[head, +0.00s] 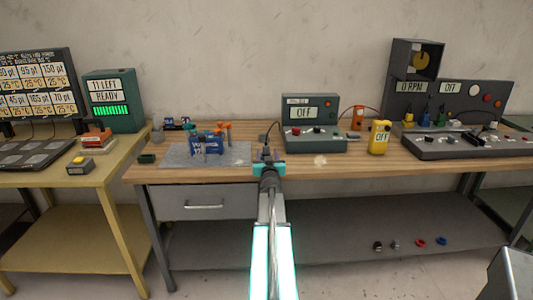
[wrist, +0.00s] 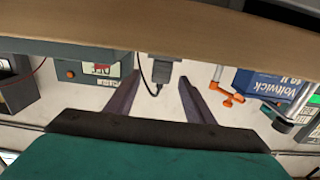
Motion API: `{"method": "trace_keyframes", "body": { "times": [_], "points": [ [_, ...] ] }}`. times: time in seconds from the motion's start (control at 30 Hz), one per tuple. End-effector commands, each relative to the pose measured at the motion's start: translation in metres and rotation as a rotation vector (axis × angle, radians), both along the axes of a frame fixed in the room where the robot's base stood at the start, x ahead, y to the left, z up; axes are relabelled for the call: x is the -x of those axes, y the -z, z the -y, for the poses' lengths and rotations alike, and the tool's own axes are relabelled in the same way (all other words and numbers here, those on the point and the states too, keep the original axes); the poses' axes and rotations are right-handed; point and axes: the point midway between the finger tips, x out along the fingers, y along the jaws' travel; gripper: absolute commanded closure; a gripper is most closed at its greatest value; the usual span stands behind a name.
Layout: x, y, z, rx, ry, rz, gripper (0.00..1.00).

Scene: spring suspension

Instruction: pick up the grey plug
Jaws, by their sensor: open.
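The dark grey plug (wrist: 161,72) shows in the wrist view between the fingers of my gripper (wrist: 160,82). A thin dark cord comes out of its end that faces me. The plug meets a lighter grey block (wrist: 167,54) at the wooden tabletop. My fingers are open, one to each side of the plug, with a visible gap on both sides. In the head view my gripper (head: 266,157) is at the bench's front edge, and the plug there is hard to tell from the fingers.
A green meter box (head: 313,110) reading OFF stands behind to the right, with a yellow meter (head: 379,137) beside it. A blue battery (head: 206,145) and orange clamps sit on a grey mat (head: 178,157) to the left. A drawer (head: 203,202) is under the bench top.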

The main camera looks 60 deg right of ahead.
Motion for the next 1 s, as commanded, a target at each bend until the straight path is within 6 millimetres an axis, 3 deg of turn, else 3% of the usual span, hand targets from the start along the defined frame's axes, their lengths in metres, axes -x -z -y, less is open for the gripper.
{"method": "trace_keyframes", "body": {
  "times": [0.47,1.0],
  "points": [
    [-0.001,0.000,0.003,0.000,0.001,0.000,0.52],
    [-0.025,0.004,0.036,0.000,0.002,0.000,0.52]
  ]
}}
